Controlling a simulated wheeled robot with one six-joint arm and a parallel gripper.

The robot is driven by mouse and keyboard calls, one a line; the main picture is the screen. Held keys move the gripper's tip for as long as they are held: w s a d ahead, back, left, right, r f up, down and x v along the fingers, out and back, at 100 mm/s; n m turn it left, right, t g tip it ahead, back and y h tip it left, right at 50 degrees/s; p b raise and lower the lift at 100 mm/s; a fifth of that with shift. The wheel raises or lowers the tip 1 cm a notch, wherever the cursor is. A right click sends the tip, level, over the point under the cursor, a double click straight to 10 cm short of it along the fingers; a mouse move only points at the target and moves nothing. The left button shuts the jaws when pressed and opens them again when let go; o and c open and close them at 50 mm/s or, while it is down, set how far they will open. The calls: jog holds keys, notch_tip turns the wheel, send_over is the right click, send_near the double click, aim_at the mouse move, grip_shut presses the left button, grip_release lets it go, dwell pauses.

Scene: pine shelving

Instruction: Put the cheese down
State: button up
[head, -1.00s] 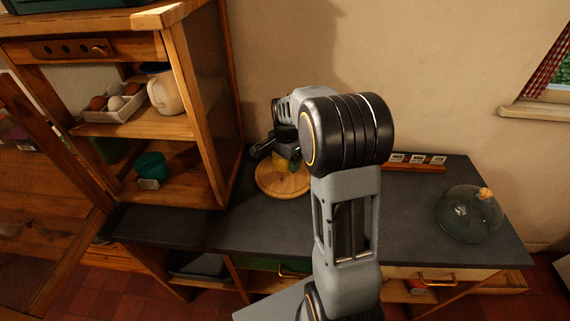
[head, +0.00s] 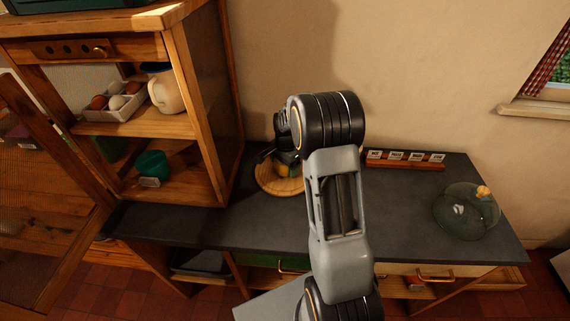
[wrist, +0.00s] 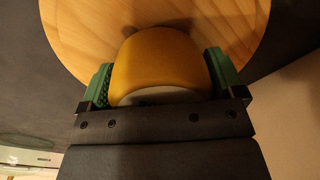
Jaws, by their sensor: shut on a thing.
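The cheese (wrist: 160,62) is a rounded yellow-orange piece with a paler face towards the wrist camera. My gripper (wrist: 160,85) is shut on it, with a green finger pad on each side. In the head view my gripper (head: 284,164) is over the round wooden board (head: 281,186), and a bit of yellow cheese shows beneath it. In the wrist view the board (wrist: 75,20) fills the area behind the cheese. I cannot tell whether the cheese touches the board.
The dark countertop (head: 405,209) is mostly bare. A glass dome (head: 466,212) stands at the right and a wooden rack with white labels (head: 405,160) at the back. A pine cupboard (head: 205,100) with an open door rises close left of the board.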

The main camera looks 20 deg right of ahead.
jog(key=shift+f, duration=0.15)
jog(key=o, duration=1)
jog(key=shift+c, duration=0.2)
